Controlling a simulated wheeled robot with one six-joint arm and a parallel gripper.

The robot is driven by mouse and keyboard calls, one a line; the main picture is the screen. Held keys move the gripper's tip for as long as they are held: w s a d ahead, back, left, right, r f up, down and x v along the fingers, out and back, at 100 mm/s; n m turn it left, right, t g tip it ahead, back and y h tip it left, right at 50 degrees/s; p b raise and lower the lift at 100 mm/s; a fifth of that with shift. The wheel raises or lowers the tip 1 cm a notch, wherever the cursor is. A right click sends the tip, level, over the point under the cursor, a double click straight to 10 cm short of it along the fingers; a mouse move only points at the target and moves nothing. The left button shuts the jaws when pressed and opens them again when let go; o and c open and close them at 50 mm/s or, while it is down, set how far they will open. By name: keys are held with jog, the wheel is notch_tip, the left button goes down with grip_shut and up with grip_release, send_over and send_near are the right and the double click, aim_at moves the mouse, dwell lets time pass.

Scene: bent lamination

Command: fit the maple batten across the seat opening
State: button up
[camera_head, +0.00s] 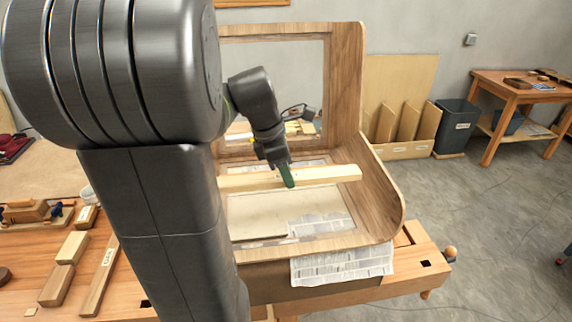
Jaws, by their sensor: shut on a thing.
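The pale maple batten (325,174) lies level across the view, over the lower part of a bent wooden seat shell (384,193). My gripper (288,176) points down and is shut on the batten near the middle of its visible length. The batten's left part is hidden behind my arm. Its right end is close to the curved right side of the shell. The seat opening (290,205) is below and in front of the batten, with newspaper and a pale surface showing through it. I cannot tell whether the batten touches the shell or is held above it.
The shell's upright back frame (347,80) stands close behind my gripper. The shell is on a wooden workbench (424,262) with newspaper (340,264) hanging in front. Wood blocks (73,247) and a labelled strip (101,275) lie at left. Open floor is at right.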

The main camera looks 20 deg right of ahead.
notch_tip(320, 180, down, 4)
jog(key=b, duration=0.3)
jog(key=shift+f+b, duration=1.15)
jog(key=shift+f, duration=0.9)
jog(key=shift+f, duration=0.55)
jog(key=o, duration=1.2)
jog(key=shift+c, duration=0.2)
notch_tip(320, 180, up, 8)
jog(key=p, duration=0.7)
jog(key=shift+r+p, duration=0.25)
jog(key=shift+p, duration=0.1)
jog(key=shift+r, duration=3.75)
